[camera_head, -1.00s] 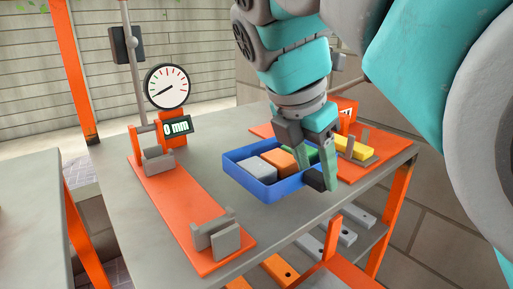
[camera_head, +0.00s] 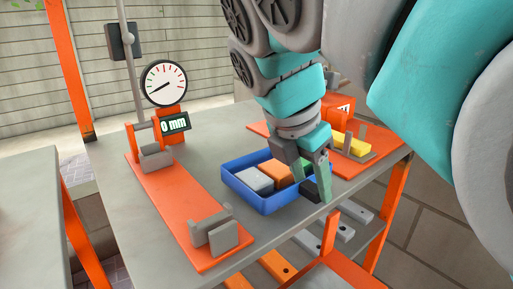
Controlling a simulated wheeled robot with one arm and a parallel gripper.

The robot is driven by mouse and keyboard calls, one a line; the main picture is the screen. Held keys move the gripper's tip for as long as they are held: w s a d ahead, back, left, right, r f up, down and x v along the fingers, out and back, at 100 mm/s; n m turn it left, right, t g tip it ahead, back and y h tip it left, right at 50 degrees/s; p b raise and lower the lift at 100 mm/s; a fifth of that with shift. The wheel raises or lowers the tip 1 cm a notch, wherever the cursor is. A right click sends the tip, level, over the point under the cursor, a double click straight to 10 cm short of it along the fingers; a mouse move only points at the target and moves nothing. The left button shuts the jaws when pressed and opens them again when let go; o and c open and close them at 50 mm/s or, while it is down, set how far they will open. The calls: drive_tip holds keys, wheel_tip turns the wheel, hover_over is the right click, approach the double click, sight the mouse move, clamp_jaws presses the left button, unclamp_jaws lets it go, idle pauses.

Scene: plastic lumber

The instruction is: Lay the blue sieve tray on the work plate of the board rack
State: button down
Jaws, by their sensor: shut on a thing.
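The blue sieve tray (camera_head: 250,194) is over the right part of the grey table and holds a grey block, an orange block and a green block. My gripper (camera_head: 316,184) is at the tray's right end, pointing down, shut on its wall. One finger is in front of the wall and hides part of that end. The tray looks roughly level; I cannot tell whether it touches the tabletop. An orange plate with an upright post (camera_head: 330,232) shows at the bottom edge, cut off. I cannot tell whether it belongs to the board rack.
A dial gauge (camera_head: 163,83) stands on a long orange base (camera_head: 185,218) with grey clamps, left of the tray. Behind my gripper is an orange plate with a yellow block (camera_head: 350,144). Boards with holes (camera_head: 277,266) lie below the table's front edge.

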drive_tip(key=shift+f, duration=0.5)
drive_tip(key=shift+c, duration=1)
unclamp_jaws()
